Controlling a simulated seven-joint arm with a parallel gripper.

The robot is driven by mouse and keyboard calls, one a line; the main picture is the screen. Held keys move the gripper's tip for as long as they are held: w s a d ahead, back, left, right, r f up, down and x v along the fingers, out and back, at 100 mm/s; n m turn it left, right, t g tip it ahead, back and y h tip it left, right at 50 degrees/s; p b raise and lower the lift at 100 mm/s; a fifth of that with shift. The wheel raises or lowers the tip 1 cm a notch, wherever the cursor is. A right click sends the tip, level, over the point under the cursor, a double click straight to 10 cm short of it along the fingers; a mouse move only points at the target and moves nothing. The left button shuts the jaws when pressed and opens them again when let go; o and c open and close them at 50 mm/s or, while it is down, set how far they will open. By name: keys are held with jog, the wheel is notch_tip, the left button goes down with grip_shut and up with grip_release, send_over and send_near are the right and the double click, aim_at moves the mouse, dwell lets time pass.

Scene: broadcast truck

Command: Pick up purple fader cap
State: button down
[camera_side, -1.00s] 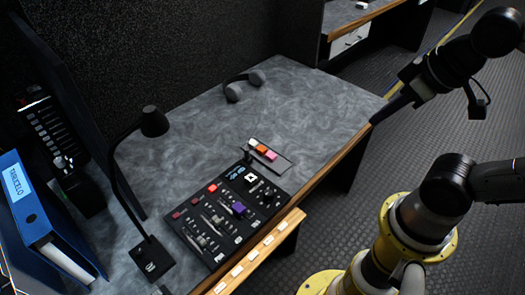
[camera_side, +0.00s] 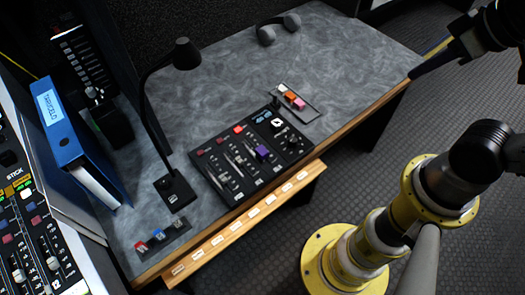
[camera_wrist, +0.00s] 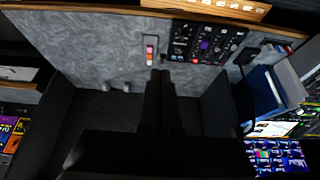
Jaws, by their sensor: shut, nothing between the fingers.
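The purple fader cap (camera_side: 262,153) sits on the right part of a black mixer panel (camera_side: 232,187) on the grey desk. It also shows as a small purple spot in the wrist view (camera_wrist: 204,45), up and right of my fingertips. My gripper (camera_side: 414,74) is at the desk's far right corner in the side view, well apart from the cap. In the wrist view my gripper (camera_wrist: 160,74) has its two dark fingers together, with nothing between them.
A small tray (camera_side: 306,113) holds white, orange and pink caps beside the panel. Another tray (camera_side: 178,229) holds red and blue caps. A black lamp (camera_side: 147,110) arches left of the panel. Headphones (camera_side: 278,30) lie at the back.

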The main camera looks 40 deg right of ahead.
dwell(0.3)
jog(key=shift+c, duration=1.9)
grip_release()
